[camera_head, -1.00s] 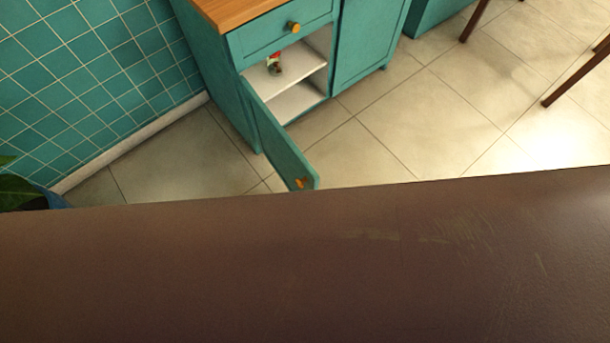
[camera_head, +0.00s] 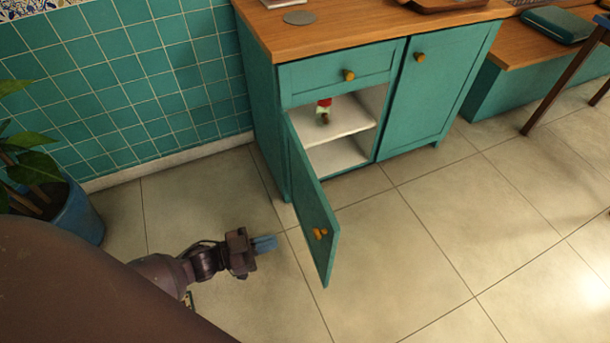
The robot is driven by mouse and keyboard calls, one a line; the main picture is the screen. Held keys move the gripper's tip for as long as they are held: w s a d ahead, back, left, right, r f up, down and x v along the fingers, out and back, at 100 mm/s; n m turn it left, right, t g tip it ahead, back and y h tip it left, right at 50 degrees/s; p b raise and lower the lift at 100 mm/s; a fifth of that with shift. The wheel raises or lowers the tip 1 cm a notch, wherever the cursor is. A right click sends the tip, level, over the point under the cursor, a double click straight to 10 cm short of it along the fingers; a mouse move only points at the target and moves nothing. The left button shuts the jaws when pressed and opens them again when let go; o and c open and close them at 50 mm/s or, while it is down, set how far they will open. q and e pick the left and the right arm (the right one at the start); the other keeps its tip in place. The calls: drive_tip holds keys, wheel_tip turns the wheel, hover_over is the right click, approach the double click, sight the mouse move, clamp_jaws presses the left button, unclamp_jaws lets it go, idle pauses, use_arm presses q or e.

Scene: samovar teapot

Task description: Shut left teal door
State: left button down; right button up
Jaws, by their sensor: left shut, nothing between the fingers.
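The left teal door (camera_head: 309,205) of the cabinet stands wide open, swung out toward me from its hinge on the cabinet's left side. A small brass knob (camera_head: 320,233) shows near its free edge. My left gripper (camera_head: 274,243) has blue fingertips and is shut and empty. In the picture it is just left of the door's lower part, with a gap between them. My right gripper is out of view.
The teal cabinet (camera_head: 340,77) has a wooden top, a drawer above the open compartment and a shut right door (camera_head: 430,95). A small red-and-green item (camera_head: 324,110) stands on the shelf. A potted plant (camera_head: 75,212) is at the left. Tiled floor is clear around the door.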

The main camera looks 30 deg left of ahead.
sight(329, 224)
use_arm(q)
drive_tip(key=b+x, duration=0.1)
drive_tip(key=x, duration=1.1)
drive_tip(key=shift+b, duration=0.35)
drive_tip(key=shift+w+d, duration=0.45)
drive_tip(key=shift+w, duration=0.1)
